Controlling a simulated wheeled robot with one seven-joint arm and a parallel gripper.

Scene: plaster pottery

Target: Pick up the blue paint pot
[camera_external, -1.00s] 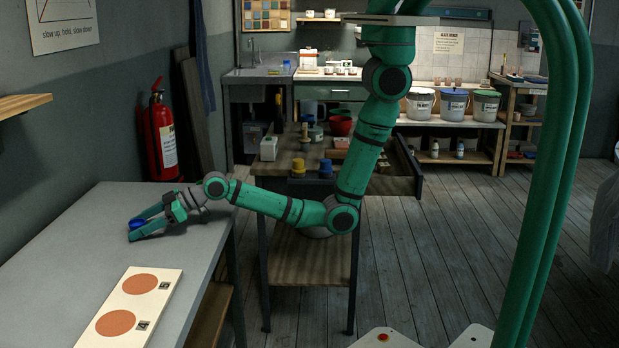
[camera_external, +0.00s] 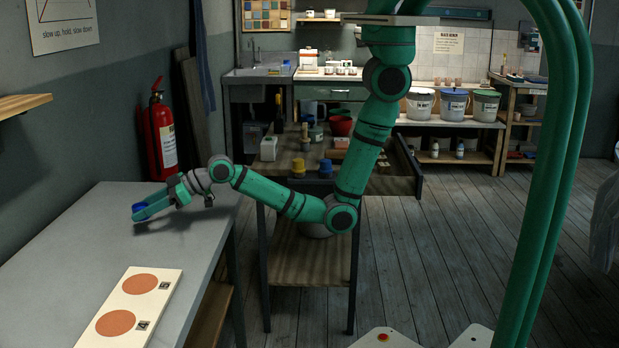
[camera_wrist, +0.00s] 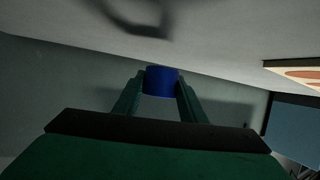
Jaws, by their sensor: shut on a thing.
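The blue paint pot (camera_external: 141,208) is between the fingertips of my gripper (camera_external: 148,208) over the left part of the grey table (camera_external: 200,240). My gripper is shut on it, and a shadow on the tabletop below shows the pot held a little above the surface. In the wrist view the blue pot (camera_wrist: 161,81) sits between the two green fingers of my gripper (camera_wrist: 160,95), one on each side. The pot's far side is hidden.
A white board (camera_external: 160,290) with two orange circles lies near the table's front. A red fire extinguisher (camera_external: 161,135) stands beyond the table. A wooden cart (camera_external: 270,168) with pots and an open drawer is to the right. The table's middle is clear.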

